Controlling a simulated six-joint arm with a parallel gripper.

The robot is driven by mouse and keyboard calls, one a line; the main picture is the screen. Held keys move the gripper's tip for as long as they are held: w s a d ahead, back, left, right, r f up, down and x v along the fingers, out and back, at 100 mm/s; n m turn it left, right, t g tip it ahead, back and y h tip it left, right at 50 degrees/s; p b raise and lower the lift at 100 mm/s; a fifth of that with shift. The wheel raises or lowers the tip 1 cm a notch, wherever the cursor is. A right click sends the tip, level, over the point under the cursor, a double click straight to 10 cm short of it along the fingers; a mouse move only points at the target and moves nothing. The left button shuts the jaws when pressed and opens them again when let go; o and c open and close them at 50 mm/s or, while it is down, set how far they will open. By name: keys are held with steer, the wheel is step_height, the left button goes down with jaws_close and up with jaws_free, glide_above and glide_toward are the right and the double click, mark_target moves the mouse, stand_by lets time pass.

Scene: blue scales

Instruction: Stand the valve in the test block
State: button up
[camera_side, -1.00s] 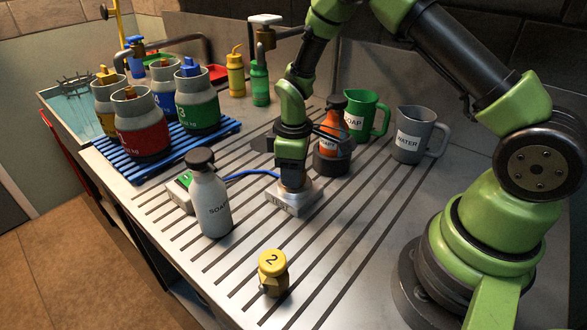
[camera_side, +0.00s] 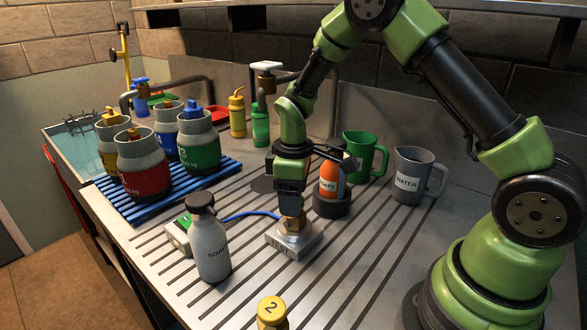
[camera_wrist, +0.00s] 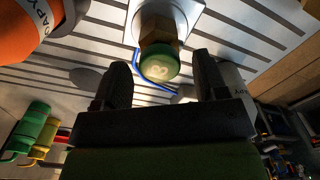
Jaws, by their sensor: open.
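A brass valve (camera_side: 293,224) with a green cap marked 3 stands upright in the test block (camera_side: 283,243), a pale block labelled TEST. The cap (camera_wrist: 159,64) shows clearly in the wrist view, with the brass body behind it and the block's plate (camera_wrist: 188,18) around its foot. My gripper (camera_side: 291,207) is directly over the valve. In the wrist view its two dark fingers (camera_wrist: 163,78) are open, one to each side and apart from the cap. In the side view the gripper hides the valve's top.
A white soap bottle (camera_side: 209,245) stands left of the block, and an orange bottle (camera_side: 331,180) stands close behind right. A yellow-capped item marked 2 (camera_side: 271,312) is near the front. A blue cable (camera_side: 248,215) reaches the block. The ribbed counter front right is clear.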

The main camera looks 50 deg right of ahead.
step_height(320, 180, up, 8)
steer(key=shift+s, duration=0.1)
steer(key=s+a+r+m+t+y, duration=0.1)
steer(key=s+r+m+t, duration=0.1)
steer(key=s+r+m, duration=0.3)
steer(key=s+a+r+t, duration=0.2)
steer(key=s+r, duration=0.1)
steer(key=r, duration=0.3)
steer(key=s+r+m+t, duration=0.1)
steer(key=s+m, duration=0.1)
steer(key=s, duration=0.3)
steer(key=s+a+r+m+t+y, duration=0.1)
steer(key=s+m+t, duration=0.1)
steer(key=s, duration=0.3)
steer(key=shift+s+a+r+m, duration=0.3)
steer(key=shift+s+r+m, duration=0.1)
steer(key=shift+m, duration=0.1)
